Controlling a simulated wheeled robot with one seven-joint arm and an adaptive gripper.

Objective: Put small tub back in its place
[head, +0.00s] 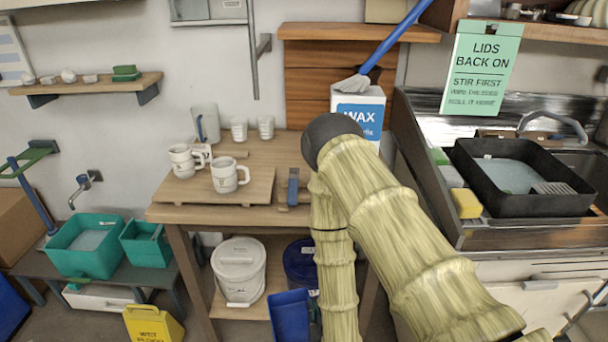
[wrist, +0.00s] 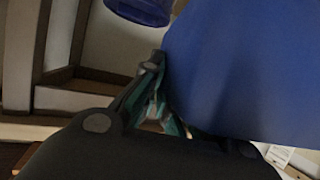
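A blue, flat-sided thing (head: 289,315), apparently the small tub, shows at the bottom of the head view, left of my forearm. Its smooth blue wall (wrist: 245,65) fills the right of the wrist view, very close. My gripper (wrist: 155,75) is hidden in the head view. In the wrist view its fingers meet at the blue wall's left edge and look shut on it; the wall hides part of one finger. The tub's inside and base are not visible.
A white lidded bucket (head: 239,268) and a dark blue bucket (head: 298,262) stand on the shelf under the wooden table (head: 165,212). Green tubs (head: 88,248) sit on a low bench at left. A yellow floor sign (head: 152,325) stands in front.

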